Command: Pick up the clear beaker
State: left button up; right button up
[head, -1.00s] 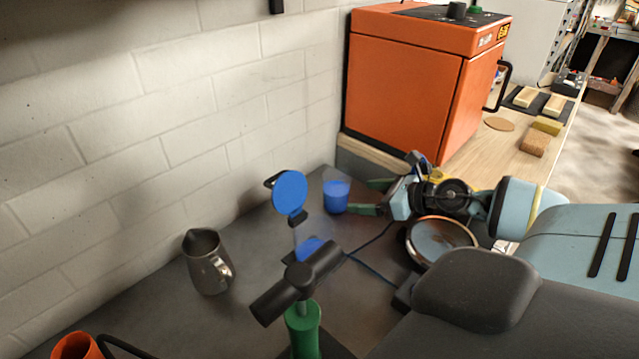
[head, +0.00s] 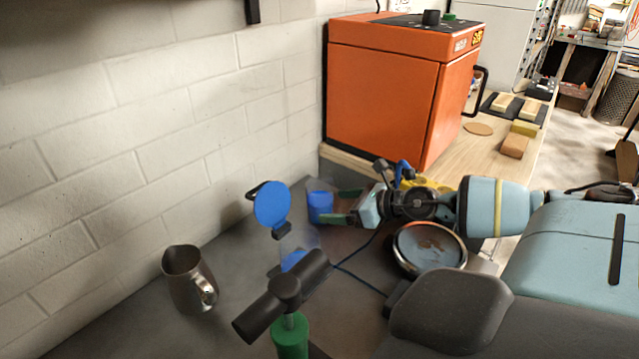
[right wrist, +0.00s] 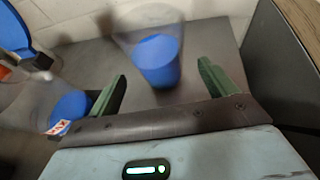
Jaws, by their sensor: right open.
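The clear beaker (head: 320,207) holds something blue and stands upright on the dark worktop near the wall. In the right wrist view the beaker (right wrist: 157,62) lies ahead of and between the two green fingers, mostly beyond their tips. My right gripper (head: 331,206) is open and empty, reaching in from the right with its fingertips close beside the beaker. It also shows in the right wrist view (right wrist: 163,75). Whether a finger touches the beaker I cannot tell. My left gripper is not in view.
A second clear vessel with blue inside (head: 296,260) stands nearer, by a blue disc (head: 271,205); in the right wrist view it is close to the left finger. A metal pitcher (head: 188,280) stands left. An orange machine (head: 385,95) stands behind; a round dish (head: 430,248) lies right.

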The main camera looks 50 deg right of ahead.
aim_at(332, 205)
jog(key=shift+w+f, duration=0.15)
jog(key=shift+w, duration=0.1)
jog(key=shift+w+a, duration=0.1)
jog(key=shift+w, duration=0.05)
jog(key=shift+w+a+p, duration=0.25)
jog(key=shift+w+p, duration=0.15)
jog(key=shift+w, duration=0.05)
jog(key=shift+x, duration=0.9)
jog(key=shift+w+a+f, duration=0.1)
jog(key=shift+w+f, duration=0.05)
jog(key=shift+f, duration=0.15)
jog(key=c, duration=1.2)
jog(key=shift+r, duration=0.25)
